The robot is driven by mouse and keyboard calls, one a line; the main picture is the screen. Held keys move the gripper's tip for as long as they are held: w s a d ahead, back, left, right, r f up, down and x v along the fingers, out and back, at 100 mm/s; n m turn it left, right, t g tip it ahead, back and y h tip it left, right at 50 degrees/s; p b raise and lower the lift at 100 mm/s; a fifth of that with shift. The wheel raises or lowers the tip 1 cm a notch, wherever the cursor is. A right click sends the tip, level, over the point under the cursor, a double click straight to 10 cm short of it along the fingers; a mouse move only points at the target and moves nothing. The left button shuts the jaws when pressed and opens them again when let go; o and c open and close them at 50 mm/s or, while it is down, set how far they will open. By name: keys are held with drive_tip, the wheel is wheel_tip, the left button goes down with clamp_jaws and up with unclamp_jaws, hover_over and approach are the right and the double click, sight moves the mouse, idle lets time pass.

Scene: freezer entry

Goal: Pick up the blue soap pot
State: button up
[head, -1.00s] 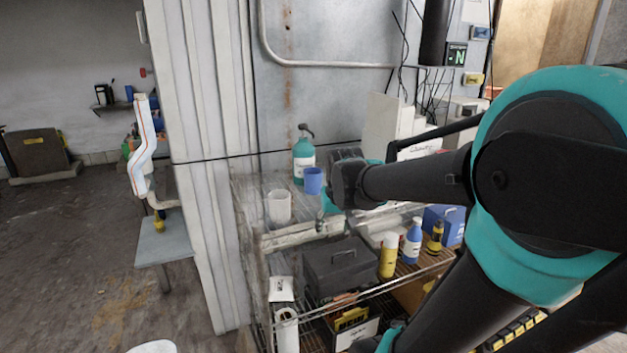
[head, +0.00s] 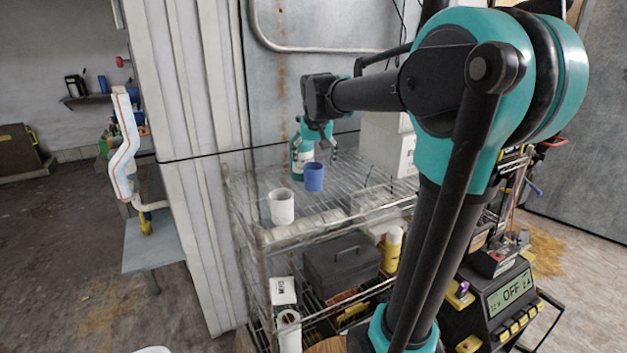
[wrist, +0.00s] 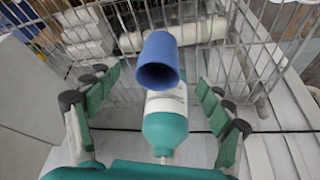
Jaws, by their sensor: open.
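The blue soap pot (head: 314,177) stands on the wire shelf's top in the head view, right of a white cup and in front of a teal bottle. It also shows in the wrist view (wrist: 157,62), where it overlaps the teal bottle (wrist: 165,122) with its white label. My gripper (head: 327,148) is above the pot in the head view, close to the bottle's right side. In the wrist view its green-padded fingers (wrist: 158,88) are spread wide, left and right of the pot and bottle. The gripper is open and empty. Contact with the bottle cannot be told.
The white cup (head: 281,207) stands left of the pot. The teal bottle (head: 296,160) is partly hidden by my gripper. White boxes (head: 385,143) stand at the shelf's back right. A grey toolbox (head: 342,260) and a yellow bottle (head: 392,250) sit on the lower tier.

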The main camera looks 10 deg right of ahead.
sight(313, 177)
drive_tip(key=x, duration=0.9)
drive_tip(key=shift+w+f, duration=0.25)
drive_tip(key=shift+w, duration=0.05)
drive_tip(key=c, duration=1.4)
drive_tip(key=shift+r, duration=0.2)
